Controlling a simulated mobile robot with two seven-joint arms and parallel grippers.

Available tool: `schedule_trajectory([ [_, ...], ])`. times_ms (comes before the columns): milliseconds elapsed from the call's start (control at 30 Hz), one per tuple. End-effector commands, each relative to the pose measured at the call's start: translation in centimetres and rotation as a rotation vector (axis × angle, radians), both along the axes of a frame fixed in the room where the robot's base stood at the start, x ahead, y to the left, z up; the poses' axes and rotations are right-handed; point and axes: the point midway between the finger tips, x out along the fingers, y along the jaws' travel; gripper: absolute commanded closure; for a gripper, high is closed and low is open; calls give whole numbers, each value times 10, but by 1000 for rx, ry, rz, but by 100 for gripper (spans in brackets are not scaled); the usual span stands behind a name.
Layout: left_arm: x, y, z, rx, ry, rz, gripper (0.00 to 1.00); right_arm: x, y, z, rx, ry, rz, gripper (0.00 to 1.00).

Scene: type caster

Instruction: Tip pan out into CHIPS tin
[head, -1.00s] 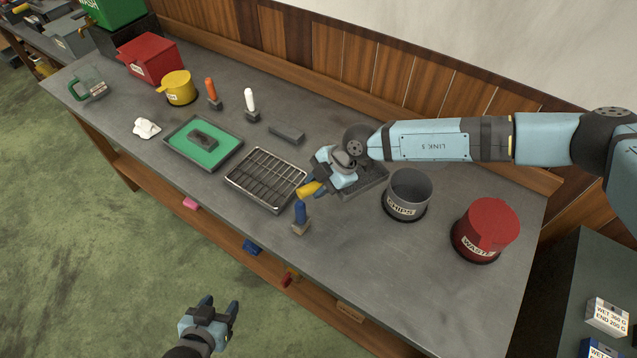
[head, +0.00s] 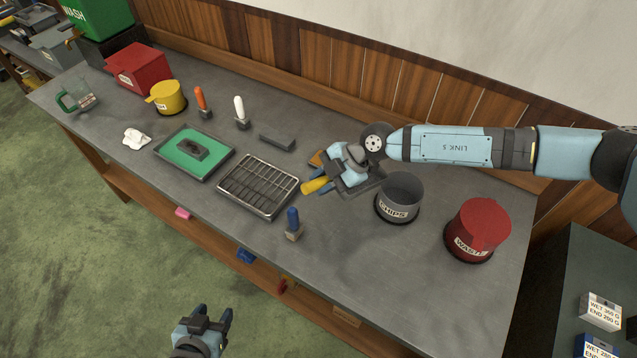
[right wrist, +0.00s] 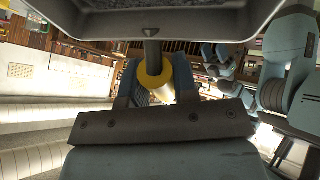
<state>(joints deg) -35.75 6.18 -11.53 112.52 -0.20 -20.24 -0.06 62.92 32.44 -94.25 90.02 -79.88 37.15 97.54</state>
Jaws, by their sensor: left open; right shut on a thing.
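My right gripper (head: 328,180) is shut on the yellow handle (head: 314,186) of a dark grey pan (head: 372,187). The grey CHIPS tin (head: 398,209) stands upright and open just right of the pan, apart from the gripper. My left gripper (head: 212,322) is open and empty, over the floor in front of the bench.
A red WASTE bin (head: 478,229) stands right of the tin. A small brown thing (head: 316,158) shows behind the gripper. The bench front near the tin is clear.

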Motion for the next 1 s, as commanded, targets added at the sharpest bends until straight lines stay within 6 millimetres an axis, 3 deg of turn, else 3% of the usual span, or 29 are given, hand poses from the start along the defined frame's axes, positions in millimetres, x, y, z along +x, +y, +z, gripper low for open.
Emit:
schedule_trajectory([
  [1000,-3,2,-7,24,-11,-31,47,-3,-34,30,187,-18,-1,100],
])
